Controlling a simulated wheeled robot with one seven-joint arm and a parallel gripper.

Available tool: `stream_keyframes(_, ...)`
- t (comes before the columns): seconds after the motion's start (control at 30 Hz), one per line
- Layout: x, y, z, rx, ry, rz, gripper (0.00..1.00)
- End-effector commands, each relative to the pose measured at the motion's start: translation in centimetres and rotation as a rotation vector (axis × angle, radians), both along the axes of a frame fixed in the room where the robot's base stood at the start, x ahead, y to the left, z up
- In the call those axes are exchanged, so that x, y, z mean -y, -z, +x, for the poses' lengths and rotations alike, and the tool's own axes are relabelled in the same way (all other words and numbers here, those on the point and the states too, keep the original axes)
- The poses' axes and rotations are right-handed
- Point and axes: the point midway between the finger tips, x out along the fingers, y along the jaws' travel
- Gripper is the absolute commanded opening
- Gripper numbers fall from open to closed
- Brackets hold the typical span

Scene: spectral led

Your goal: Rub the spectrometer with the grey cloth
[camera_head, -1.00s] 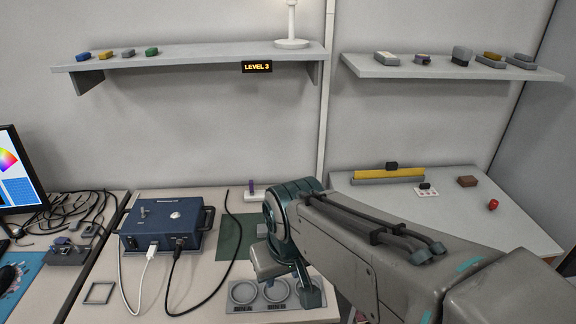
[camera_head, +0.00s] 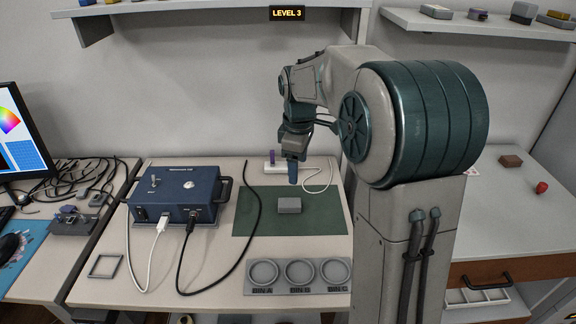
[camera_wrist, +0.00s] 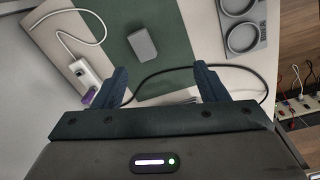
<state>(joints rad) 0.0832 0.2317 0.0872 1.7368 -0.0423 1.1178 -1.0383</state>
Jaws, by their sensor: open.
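A small grey block-shaped piece (camera_head: 289,205), perhaps the folded grey cloth, lies on the green mat (camera_head: 255,224). It also shows in the wrist view (camera_wrist: 142,45), ahead of the fingers and apart from them. A dark blue instrument box (camera_head: 177,194) with handles, knobs and two plugged cables stands to the left; it looks like the spectrometer, but its label is too small to read. My gripper (camera_head: 292,174) hangs above the back of the mat. In the wrist view its two fingers (camera_wrist: 162,74) are wide apart with nothing between them.
A white strip (camera_head: 285,167) with a purple piece stands behind the mat. A grey tray (camera_head: 298,277) with three round wells lies in front of it. A black cable (camera_head: 232,264) curves between box and mat. A small square frame (camera_head: 105,266) lies front left. Shelves hang above.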

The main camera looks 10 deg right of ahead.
Motion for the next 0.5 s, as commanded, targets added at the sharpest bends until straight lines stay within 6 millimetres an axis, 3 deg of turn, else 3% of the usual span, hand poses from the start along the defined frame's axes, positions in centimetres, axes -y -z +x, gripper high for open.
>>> stream_keyframes(0.03, 0.1, 1.8, 1.7, -0.016, -0.063, 0.001, 0.66)
stream_keyframes(0.2, 0.4, 4.5, 5.1, -0.046, -0.234, 0.005, 0.66)
stream_keyframes(0.5, 0.5, 6.6, 6.6, -0.061, -0.322, 0.01, 0.66)
